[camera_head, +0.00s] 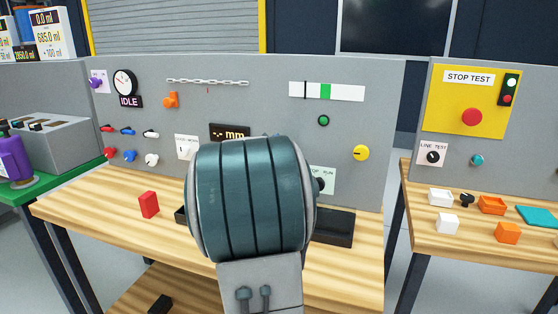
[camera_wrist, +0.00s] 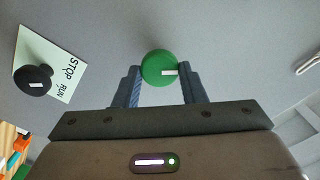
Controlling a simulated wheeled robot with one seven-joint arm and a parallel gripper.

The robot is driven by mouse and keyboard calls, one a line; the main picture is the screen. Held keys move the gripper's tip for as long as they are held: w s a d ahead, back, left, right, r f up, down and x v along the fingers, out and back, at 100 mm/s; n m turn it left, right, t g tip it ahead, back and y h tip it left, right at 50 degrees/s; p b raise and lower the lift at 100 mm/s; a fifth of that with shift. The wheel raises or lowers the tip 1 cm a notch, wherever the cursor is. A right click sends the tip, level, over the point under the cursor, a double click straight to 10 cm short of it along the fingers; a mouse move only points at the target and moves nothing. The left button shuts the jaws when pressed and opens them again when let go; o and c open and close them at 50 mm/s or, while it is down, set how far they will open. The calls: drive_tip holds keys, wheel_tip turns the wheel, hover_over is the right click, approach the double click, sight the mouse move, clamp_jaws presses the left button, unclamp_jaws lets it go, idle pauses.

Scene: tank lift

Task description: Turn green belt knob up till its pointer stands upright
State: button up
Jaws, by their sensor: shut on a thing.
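The green knob (camera_wrist: 158,67) shows in the wrist view, between the two fingers of my gripper (camera_wrist: 160,86), which is shut on it. A short white pointer mark (camera_wrist: 169,72) lies on its face, from near the middle toward the right edge, roughly level in that picture. That picture is turned, as the tilted STOP RUN label (camera_wrist: 62,75) shows. In the head view my arm hides the gripper and the held knob.
A black knob (camera_wrist: 34,79) on the STOP RUN label stands left of my gripper in the wrist view. In the head view, a yellow knob (camera_head: 361,153) and a green round part (camera_head: 323,120) sit on the grey panel. A red block (camera_head: 149,205) lies on the bench.

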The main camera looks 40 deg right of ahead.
drive_tip(key=shift+s+d+f+m+b, duration=0.1)
drive_tip(key=shift+m+b, duration=1.55)
drive_tip(key=shift+m, duration=0.25)
drive_tip(key=shift+s+f+m+b, duration=0.1)
drive_tip(key=shift+m+b, duration=1.55)
drive_tip(key=shift+m, duration=0.25)
drive_tip(key=shift+r, duration=0.1)
drive_tip(key=o, duration=1)
drive_tip(key=shift+w, duration=0.1)
drive_tip(key=p+v, duration=0.2)
drive_tip(key=v, duration=1.2)
